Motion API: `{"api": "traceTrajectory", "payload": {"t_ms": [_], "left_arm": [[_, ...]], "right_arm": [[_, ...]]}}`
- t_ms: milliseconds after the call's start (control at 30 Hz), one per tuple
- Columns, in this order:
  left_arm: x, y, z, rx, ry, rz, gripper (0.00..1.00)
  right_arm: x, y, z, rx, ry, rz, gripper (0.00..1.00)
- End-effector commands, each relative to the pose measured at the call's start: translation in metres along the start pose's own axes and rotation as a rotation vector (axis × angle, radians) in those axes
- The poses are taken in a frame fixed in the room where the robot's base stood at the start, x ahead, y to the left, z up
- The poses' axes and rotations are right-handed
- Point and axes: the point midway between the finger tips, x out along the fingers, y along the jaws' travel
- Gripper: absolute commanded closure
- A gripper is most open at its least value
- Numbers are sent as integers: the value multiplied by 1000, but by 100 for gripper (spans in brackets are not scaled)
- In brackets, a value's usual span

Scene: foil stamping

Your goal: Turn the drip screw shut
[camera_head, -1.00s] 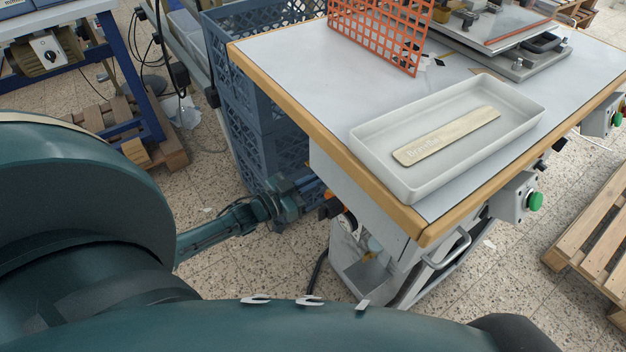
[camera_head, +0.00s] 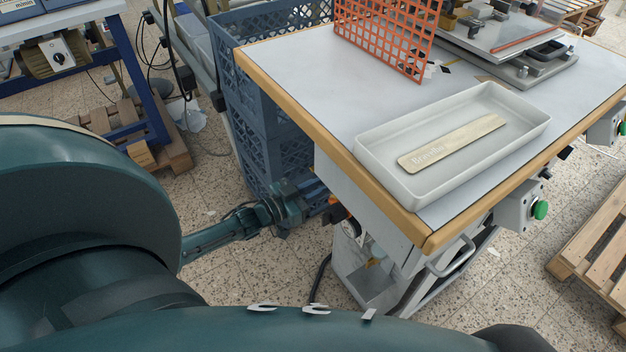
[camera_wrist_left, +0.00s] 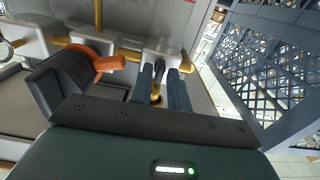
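My left gripper (camera_wrist_left: 161,88) shows in the left wrist view with its two dark fingers apart. Their tips are at a pale fitting (camera_wrist_left: 163,52) with a small dark part, on a brass-coloured pipe. A short brass-coloured piece (camera_wrist_left: 156,96) shows in the gap between the fingers. I cannot tell which small part is the drip screw, or whether the fingers touch it. In the head view my left arm reaches to the side of the machine under the tabletop; its fingertips are hard to make out there. My right gripper is not in view.
An orange lever (camera_wrist_left: 103,62) sits left of the fingers, close by. A blue crate stack (camera_head: 262,110) stands beside the machine. Above is the tabletop (camera_head: 310,85) with a pale tray (camera_head: 397,186) holding a labelled strip (camera_head: 450,142), and an orange grid (camera_head: 385,35).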

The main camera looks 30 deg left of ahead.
Motion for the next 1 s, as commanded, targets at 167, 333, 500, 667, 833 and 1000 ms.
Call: {"api": "traceTrajectory", "payload": {"t_ms": [167,333,500,667,833,1000], "left_arm": [[-16,0,1,-1,-3,0,83],[-52,0,1,0,-5,1,83],[-90,0,1,-1,-5,0,83],[-116,0,1,-1,-3,0,83],[-130,0,0,-1,-1,-1,83],[-132,0,0,0,0,0,83]], "right_arm": [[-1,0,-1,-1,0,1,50],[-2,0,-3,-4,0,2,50],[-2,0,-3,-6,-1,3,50],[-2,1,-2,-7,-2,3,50],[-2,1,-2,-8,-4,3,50],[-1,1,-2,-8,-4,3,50]]}}
